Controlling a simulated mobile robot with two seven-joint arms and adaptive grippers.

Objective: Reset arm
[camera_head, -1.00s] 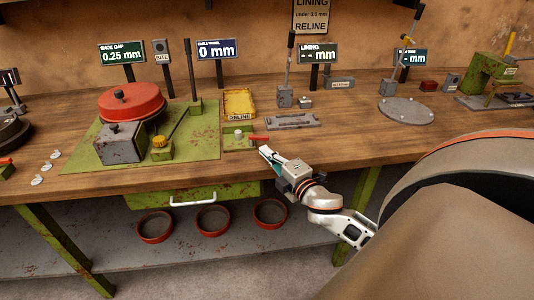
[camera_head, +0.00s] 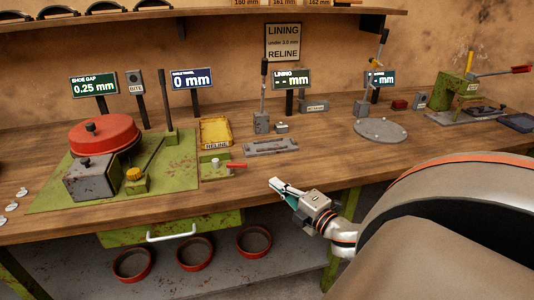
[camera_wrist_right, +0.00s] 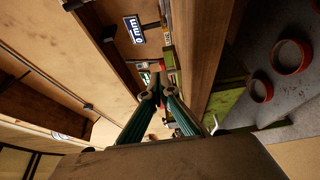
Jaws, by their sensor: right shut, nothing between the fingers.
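The right arm comes in from the lower right. My left gripper is not in view.
A green plate (camera_head: 60,198) carries a red drum (camera_head: 103,135) and a grey box (camera_head: 91,178). A yellow tray (camera_head: 215,132) and a grey slotted plate (camera_head: 271,147) stand behind the gripper. A green drawer (camera_head: 125,235) hangs below the bench. Bare wood lies right of the gripper.

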